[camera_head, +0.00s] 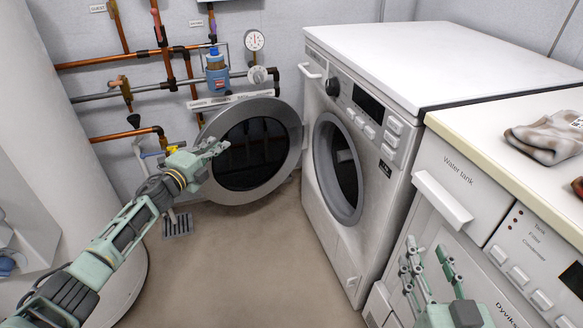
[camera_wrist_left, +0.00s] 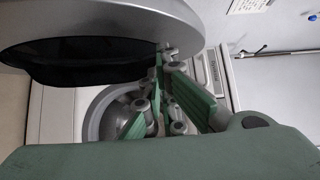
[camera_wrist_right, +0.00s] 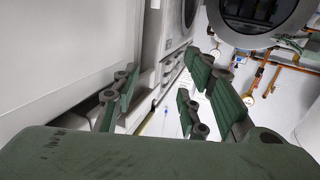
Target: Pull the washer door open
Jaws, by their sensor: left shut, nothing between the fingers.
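The washer door (camera_head: 287,122), a round grey ring with dark glass, stands swung well out from the white washer (camera_head: 330,235). The washer's round opening (camera_head: 341,168) is uncovered. My left gripper (camera_head: 214,149) is shut and empty at the door's left edge, away from the washer. In the left wrist view the door (camera_wrist_left: 110,22) fills the upper left, and the gripper's fingertips (camera_wrist_left: 166,58) are close to its rim; I cannot tell whether they touch. The drum opening (camera_wrist_left: 98,105) shows behind. My right gripper (camera_head: 428,268) is open and empty before the nearer machine.
Copper pipes (camera_head: 120,58) and a gauge (camera_head: 254,40) line the back wall. A white cylinder (camera_head: 50,130) stands left. The floor (camera_head: 235,265) between is clear.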

